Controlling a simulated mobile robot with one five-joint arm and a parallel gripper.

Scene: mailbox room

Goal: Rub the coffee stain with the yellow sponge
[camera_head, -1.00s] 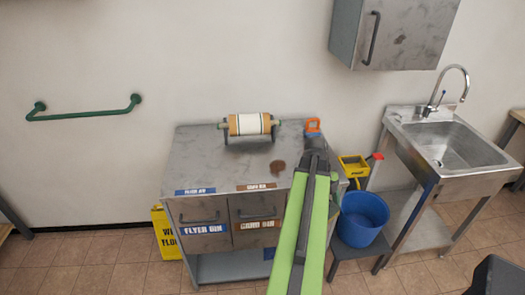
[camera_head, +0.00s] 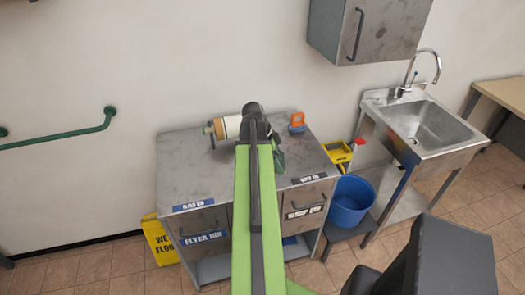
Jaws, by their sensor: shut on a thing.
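My arm reaches out over the steel cabinet top (camera_head: 185,165). Its dark end bends down, and my gripper (camera_head: 279,160) shows only in part, just right of the green arm link, low over or at the top. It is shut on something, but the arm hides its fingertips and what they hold. I cannot make out the yellow sponge anywhere. The brown coffee stain is out of sight, covered by my arm and gripper.
A roller (camera_head: 228,127) lies at the back of the top, partly behind my arm. A small orange-and-blue object (camera_head: 297,122) stands at the back right. A blue bucket (camera_head: 350,202), yellow wringer (camera_head: 337,152) and sink (camera_head: 430,125) are to the right. The top's left side is clear.

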